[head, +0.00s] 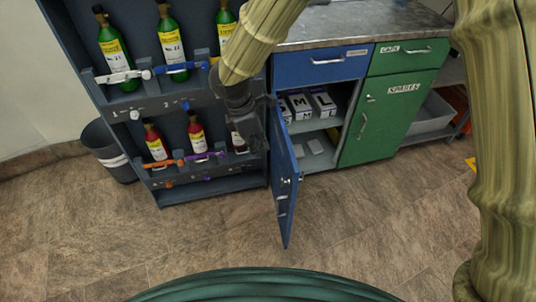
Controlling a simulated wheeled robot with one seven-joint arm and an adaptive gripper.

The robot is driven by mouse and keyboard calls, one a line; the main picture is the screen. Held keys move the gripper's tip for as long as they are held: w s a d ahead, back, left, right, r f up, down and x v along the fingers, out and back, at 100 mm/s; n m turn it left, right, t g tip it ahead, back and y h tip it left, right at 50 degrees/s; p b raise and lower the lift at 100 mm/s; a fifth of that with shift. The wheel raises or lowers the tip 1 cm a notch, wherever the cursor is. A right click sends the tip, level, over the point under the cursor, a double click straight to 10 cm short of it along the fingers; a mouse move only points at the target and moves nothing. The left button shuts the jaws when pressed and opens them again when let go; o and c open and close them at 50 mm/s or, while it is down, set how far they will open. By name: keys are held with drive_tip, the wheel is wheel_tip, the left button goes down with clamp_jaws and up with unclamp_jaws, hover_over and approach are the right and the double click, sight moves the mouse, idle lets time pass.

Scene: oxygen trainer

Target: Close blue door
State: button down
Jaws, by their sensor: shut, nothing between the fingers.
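The blue door (284,183) stands wide open, swung out toward me from the left side of the cabinet, so I see it nearly edge-on. Its handle is on the lower part of its face. Behind it the cupboard shows white boxes (312,105) on a shelf (318,124). My gripper (256,136) is shut and empty, just left of the door's upper part, in front of the bottle rack. I cannot tell whether it touches the door. My arm comes down from the top and hides part of the rack.
A dark blue rack (228,185) holds green and red bottles at the left. A blue drawer (322,64) and a green door marked SPARES (388,118) are shut. A dark bin (108,152) stands far left. The tiled floor (190,240) in front is clear.

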drive_tip(key=w+d+f, duration=0.1)
drive_tip(key=d+f, duration=0.5)
drive_tip(key=f, duration=0.3)
drive_tip(key=shift+w, duration=0.2)
idle(0.3)
